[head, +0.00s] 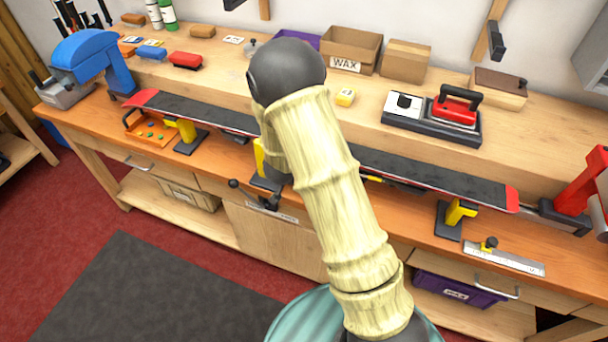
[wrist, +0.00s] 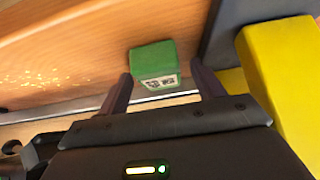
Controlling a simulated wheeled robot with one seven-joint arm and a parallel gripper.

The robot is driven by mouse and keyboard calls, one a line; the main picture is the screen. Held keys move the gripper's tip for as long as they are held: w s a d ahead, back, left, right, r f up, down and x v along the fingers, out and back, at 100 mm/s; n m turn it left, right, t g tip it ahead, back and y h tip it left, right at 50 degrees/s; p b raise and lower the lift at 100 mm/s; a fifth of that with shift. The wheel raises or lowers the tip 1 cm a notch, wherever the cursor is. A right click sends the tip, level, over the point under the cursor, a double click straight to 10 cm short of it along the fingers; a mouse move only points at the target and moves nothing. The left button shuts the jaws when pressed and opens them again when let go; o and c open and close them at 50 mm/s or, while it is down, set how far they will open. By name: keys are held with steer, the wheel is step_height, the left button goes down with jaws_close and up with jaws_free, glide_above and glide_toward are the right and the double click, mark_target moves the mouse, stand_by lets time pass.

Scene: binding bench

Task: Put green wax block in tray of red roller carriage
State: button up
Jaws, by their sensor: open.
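The green wax block (wrist: 153,58) with a pale label lies on the wooden bench top near its front edge in the wrist view. My gripper (wrist: 161,72) is open, with its two dark fingers on either side of the block. I see no clear contact between fingers and block. In the head view my arm hides the block and most of the gripper. I cannot make out a red roller carriage for certain. An orange tray-like thing (head: 150,130) with a dark handle and small coloured dots stands at the bench's left.
A long dark board (head: 430,173) with red tips rests on yellow-topped stands (head: 458,212). A yellow post (wrist: 285,80) is close right of my gripper. Behind are a red iron (head: 455,108), WAX box (head: 347,50) and blue machine (head: 92,55). A ruler (head: 503,259) lies front right.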

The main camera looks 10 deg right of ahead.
steer(key=c, duration=1.2)
steer(key=shift+r, duration=0.1)
steer(key=s+a, duration=0.3)
steer(key=s, duration=0.2)
steer(key=s+a+b, duration=0.1)
steer(key=s+a, duration=0.6)
steer(key=s, duration=0.2)
steer(key=shift+s+a, duration=0.3)
